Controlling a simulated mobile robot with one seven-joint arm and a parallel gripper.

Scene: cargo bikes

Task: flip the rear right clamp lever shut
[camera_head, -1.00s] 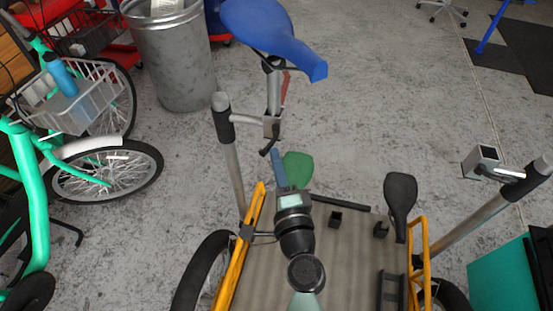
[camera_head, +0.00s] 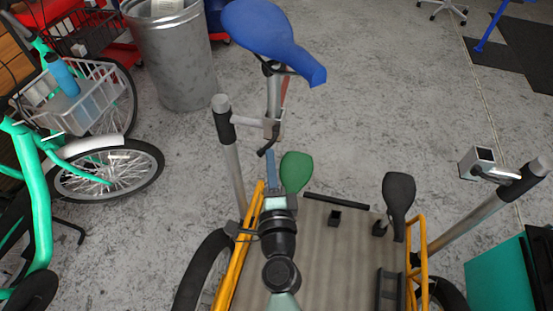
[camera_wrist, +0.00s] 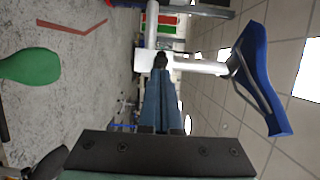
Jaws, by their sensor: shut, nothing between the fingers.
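A grey clamp (camera_head: 271,128) on a stand arm grips the post under the blue saddle (camera_head: 268,38). A short dark lever (camera_head: 266,147) hangs down and left from this clamp. My gripper (camera_head: 270,157) is shut, its blue fingers just below the lever. In the wrist view my fingers (camera_wrist: 161,78) point at a dark piece (camera_wrist: 160,60) beside the pale post (camera_wrist: 198,67); I cannot tell whether they touch it. A second clamp head (camera_head: 480,162) is at the right, away from my gripper. The frames do not show which lever is the rear right one.
Two upright stand poles (camera_head: 232,150) and (camera_head: 478,222) flank the wooden cargo bed (camera_head: 335,250) with yellow rails (camera_head: 240,250). A green paddle-shaped piece (camera_head: 296,170) and a dark one (camera_head: 398,190) rise at its far end. A metal bin (camera_head: 175,60) stands behind left. Open floor lies beyond.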

